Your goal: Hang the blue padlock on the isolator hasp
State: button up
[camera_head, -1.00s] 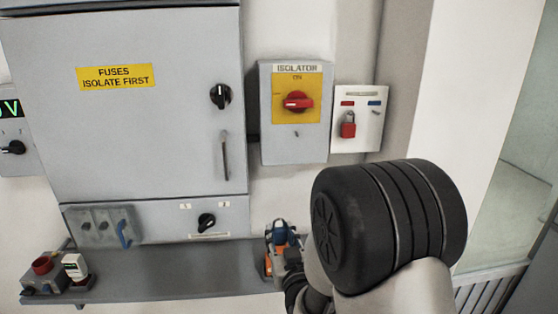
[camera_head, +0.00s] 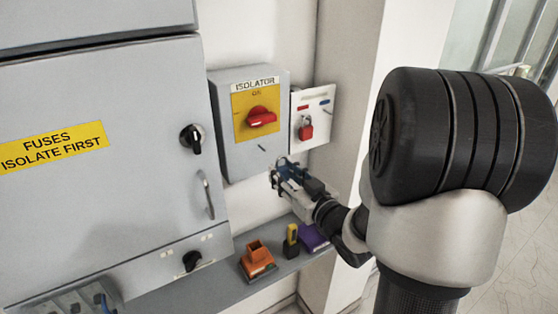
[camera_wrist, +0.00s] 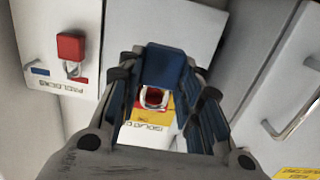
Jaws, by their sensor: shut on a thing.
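My gripper (camera_head: 287,174) is shut on the blue padlock and holds it in the air just below and in front of the isolator (camera_head: 246,119). In the wrist view the padlock's blue body (camera_wrist: 164,66) sits between my fingers, with its pale shackle (camera_wrist: 153,98) in front of the isolator's yellow plate. The isolator has a red handle (camera_head: 261,118) on a yellow plate. A small pin-like hasp (camera_head: 263,148) juts out below that plate. The padlock appears apart from the hasp, which I cannot make out in the wrist view.
A white padlock board (camera_head: 312,116) with a red padlock (camera_head: 306,128) hangs right of the isolator. The grey fuse cabinet (camera_head: 100,190) stands left. Below, a shelf (camera_head: 205,290) holds an orange holder (camera_head: 257,260), a black and yellow item (camera_head: 291,240) and a purple item (camera_head: 313,237).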

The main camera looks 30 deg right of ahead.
jog(key=shift+w, duration=0.15)
jog(key=p, duration=0.2)
send_near(259, 155)
jog(key=shift+w+r, duration=0.1)
jog(key=shift+w, duration=1)
jog(key=shift+w+r, duration=0.15)
jog(key=shift+w, duration=1)
jog(key=shift+w+f+b, duration=0.55)
jog(key=shift+w+b, duration=0.2)
jog(key=shift+b, duration=0.45)
jog(key=o, duration=1.2)
